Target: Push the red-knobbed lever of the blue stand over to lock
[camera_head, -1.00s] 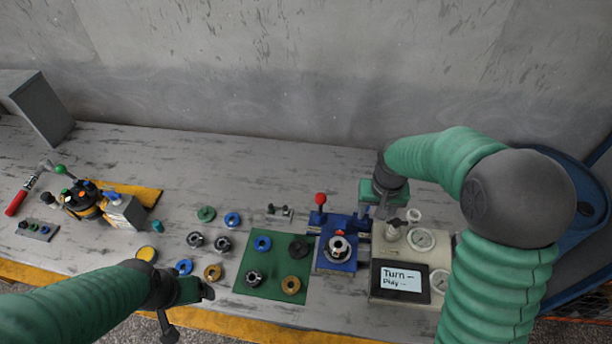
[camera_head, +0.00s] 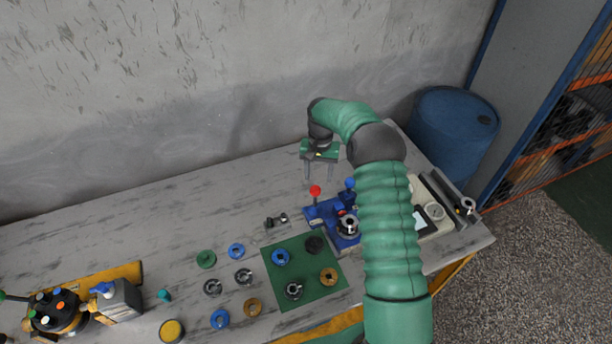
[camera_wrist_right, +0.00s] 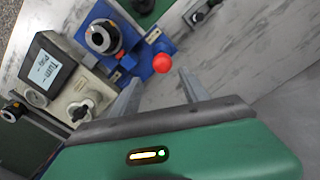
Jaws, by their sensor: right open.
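The blue stand (camera_head: 343,240) sits on the table just right of the green mat, with a metal ring part on it. Its lever's red knob (camera_head: 315,190) stands up at the stand's back left. My right gripper (camera_head: 318,174) is open and empty, behind and close to the knob. In the right wrist view the red knob (camera_wrist_right: 162,63) shows just beyond and between the two open fingers (camera_wrist_right: 160,90), with no visible contact. The blue stand (camera_wrist_right: 128,45) lies beyond it there. My left gripper is out of the head view.
The green mat (camera_head: 272,267) with several rings lies left of the stand. A beige gauge box (camera_head: 436,222) stands at the right, partly behind my right arm. Loose rings and a small dark bracket (camera_head: 276,220) lie to the left. A blue barrel (camera_head: 455,130) stands beyond the table.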

